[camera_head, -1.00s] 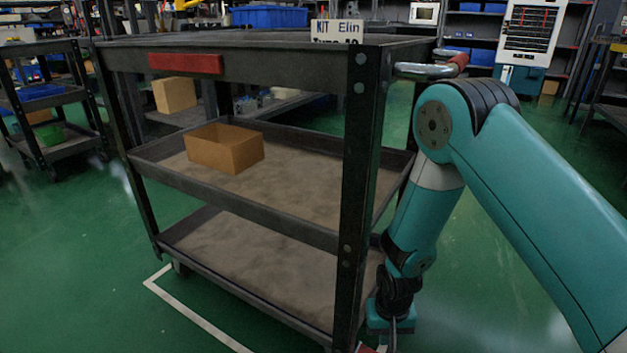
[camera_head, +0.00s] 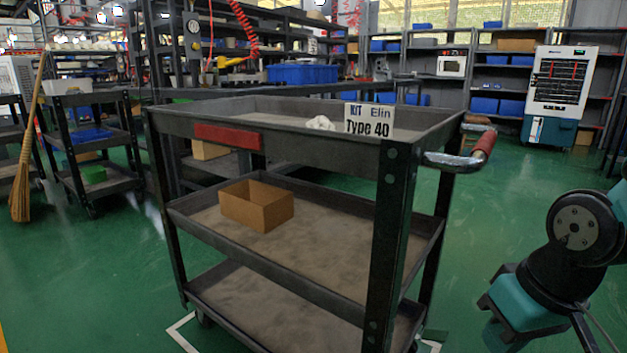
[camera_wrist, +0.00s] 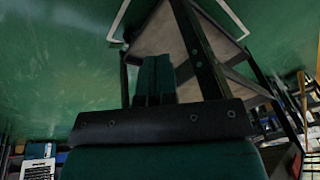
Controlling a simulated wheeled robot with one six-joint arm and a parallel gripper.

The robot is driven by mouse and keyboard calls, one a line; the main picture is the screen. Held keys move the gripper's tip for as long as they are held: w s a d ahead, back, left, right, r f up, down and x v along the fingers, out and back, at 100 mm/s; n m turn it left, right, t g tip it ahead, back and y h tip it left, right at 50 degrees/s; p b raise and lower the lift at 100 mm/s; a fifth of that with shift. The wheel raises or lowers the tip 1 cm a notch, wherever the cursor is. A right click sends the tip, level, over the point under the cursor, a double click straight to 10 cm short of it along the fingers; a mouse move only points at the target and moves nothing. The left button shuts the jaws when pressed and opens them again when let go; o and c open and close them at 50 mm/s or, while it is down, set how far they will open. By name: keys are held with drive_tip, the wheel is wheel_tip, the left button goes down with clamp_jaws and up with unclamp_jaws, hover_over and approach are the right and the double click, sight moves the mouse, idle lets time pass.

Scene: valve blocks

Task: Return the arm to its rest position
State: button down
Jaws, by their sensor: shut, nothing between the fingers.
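My arm (camera_head: 575,235) shows at the right edge of the head view, teal with black joints, folded beside the cart and clear of it. Its teal end part (camera_head: 525,308) is low at the right, and the fingers cannot be made out there. In the wrist view my gripper (camera_wrist: 154,62) points up the picture, its two dark green fingers side by side and shut, with nothing between them. The grey three-level cart (camera_head: 290,285) stands left of the arm; in the wrist view its frame (camera_wrist: 200,50) appears behind and right of the fingers.
The cart's handle (camera_head: 462,155) juts toward the arm's side. A white lump (camera_head: 320,123) and a sign (camera_head: 369,120) are on its top; an open cardboard box (camera_head: 257,206) is on the middle shelf. Green floor (camera_head: 490,220) is free between cart and arm.

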drive_tip(key=s+a+r+n+g+y+p, duration=0.15)
drive_tip(key=s+a+r+p, duration=0.25)
drive_tip(key=r, duration=0.4)
drive_tip(key=s+a+r+n+y+p, duration=0.1)
drive_tip(key=s+a+r+n+p, duration=0.25)
drive_tip(key=r, duration=0.35)
wheel_tip(320, 180, up, 36)
drive_tip(key=p, duration=3.6)
drive_tip(key=shift+s+a+r+p, duration=0.15)
drive_tip(key=shift+s+a+p, duration=0.2)
drive_tip(key=shift+g, duration=0.25)
